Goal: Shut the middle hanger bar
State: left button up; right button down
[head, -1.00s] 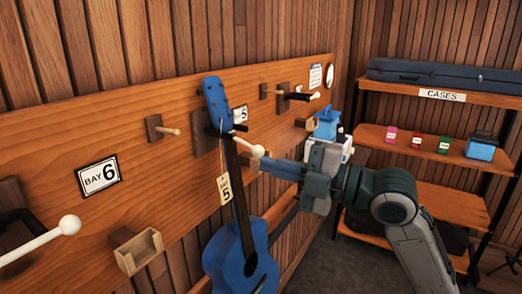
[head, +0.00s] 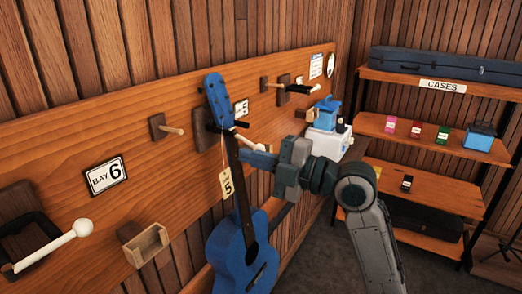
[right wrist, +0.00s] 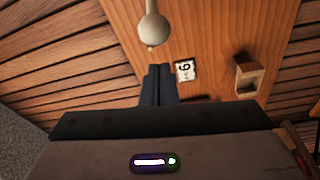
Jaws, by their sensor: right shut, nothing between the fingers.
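The blue ukulele (head: 240,255) hangs in the middle bay, with a "5" tag on its neck. The middle bar's pale knob (head: 246,141) shows just right of the neck; the neck hides much of the bar. My right gripper (head: 257,157) is shut and empty, pointing left just below and right of the knob. I cannot tell if they touch. In the right wrist view, the shut fingers (right wrist: 158,85) lie below a pale knob (right wrist: 152,28), likely the same one. My left gripper is not in view.
The bay 6 bar with its white knob (head: 82,228) juts out at the left, beside the BAY 6 sign (head: 105,175). A small wooden box (head: 148,246) is on the board. A far-bay bar (head: 298,89) juts out at upper right. Shelves (head: 440,145) stand at right.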

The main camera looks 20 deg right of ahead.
jog(key=shift+w+d+f+p, duration=0.1)
jog(key=shift+w+d+p, duration=0.15)
jog(key=shift+d, duration=0.25)
jog(key=shift+w+d+f+p, duration=0.1)
jog(key=shift+w+d, duration=0.15)
jog(key=shift+d, duration=0.25)
